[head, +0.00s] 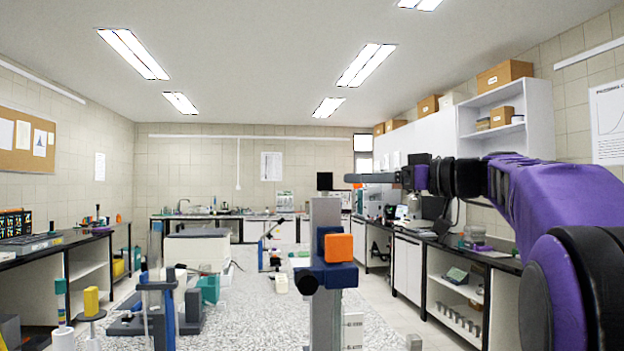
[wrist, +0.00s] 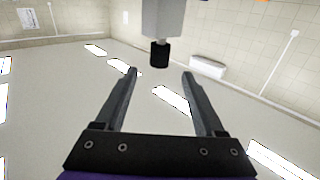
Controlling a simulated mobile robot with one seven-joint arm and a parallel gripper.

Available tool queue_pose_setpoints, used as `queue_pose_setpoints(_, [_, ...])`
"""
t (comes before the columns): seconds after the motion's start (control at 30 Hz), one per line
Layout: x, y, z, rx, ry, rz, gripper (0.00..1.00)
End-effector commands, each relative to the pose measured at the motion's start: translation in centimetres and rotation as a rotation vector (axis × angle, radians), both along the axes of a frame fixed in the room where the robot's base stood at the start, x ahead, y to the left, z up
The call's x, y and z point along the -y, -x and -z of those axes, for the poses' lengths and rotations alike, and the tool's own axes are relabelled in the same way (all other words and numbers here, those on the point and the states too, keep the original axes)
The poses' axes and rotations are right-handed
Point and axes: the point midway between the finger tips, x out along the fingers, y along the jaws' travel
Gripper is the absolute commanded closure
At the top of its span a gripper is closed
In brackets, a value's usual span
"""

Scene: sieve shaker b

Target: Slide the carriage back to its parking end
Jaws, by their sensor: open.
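A grey upright post (head: 325,213) stands at the front centre of the head view. A dark blue carriage (head: 325,277) sits partway up it, with an orange block (head: 338,248) on its front and a black knob at its left. My gripper (head: 352,178) is above and to the right of the carriage in the head view, apart from it. In the wrist view my gripper (wrist: 160,74) is open, its two fingers spread with nothing held. A pale grey part with a black end (wrist: 159,54) shows near the fingertips; I cannot tell what it is.
The post stands on a speckled bench (head: 255,318) holding several devices. A yellow-topped stand (head: 91,301) and a blue-and-grey apparatus (head: 160,308) are to its left. Dark-topped counters line the right (head: 490,257) and left walls.

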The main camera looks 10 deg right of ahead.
Motion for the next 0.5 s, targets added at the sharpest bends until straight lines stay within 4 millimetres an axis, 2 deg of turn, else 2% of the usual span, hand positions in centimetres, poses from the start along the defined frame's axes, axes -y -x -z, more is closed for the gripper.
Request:
queue_pose_setpoints(0.3, [-5.2, -5.0, -0.1, -0.001, 0.0, -0.004, 0.29])
queue_pose_setpoints(0.5, [-7.5, -7.5, -0.1, -0.003, 0.0, -0.001, 0.29])
